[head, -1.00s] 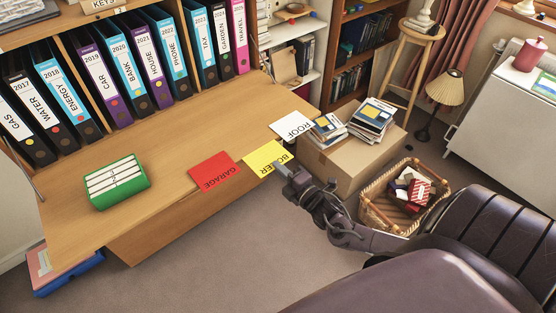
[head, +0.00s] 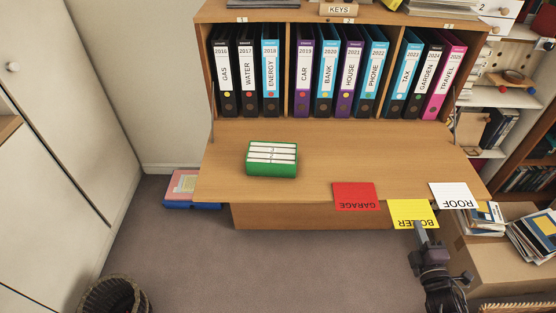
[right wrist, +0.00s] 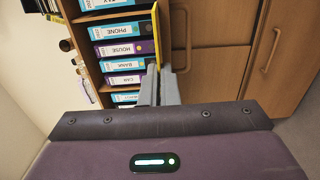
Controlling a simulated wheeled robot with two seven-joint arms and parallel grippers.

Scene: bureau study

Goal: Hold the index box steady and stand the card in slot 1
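The green index box (head: 271,169) sits on the desk left of centre, with white dividers across its top; the slot numbers are too small to read. The yellow card (head: 408,210), its lettering partly covered, is at the desk's front edge, overhanging it. My right gripper (head: 421,232) is at its near edge. In the right wrist view the yellow card (right wrist: 158,30) shows edge-on, with the right fingers (right wrist: 160,72) close on both sides of it. A red GARAGE card (head: 355,194) and a white ROOF card (head: 454,194) lie on either side. My left gripper is out of view.
The desk top (head: 225,150) is clear around the green box. A row of binders (head: 340,75) stands in the shelf behind. A cardboard box (head: 480,255) with books is right of the desk. A blue tray (head: 190,205) and a basket (head: 112,296) are at floor level, left.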

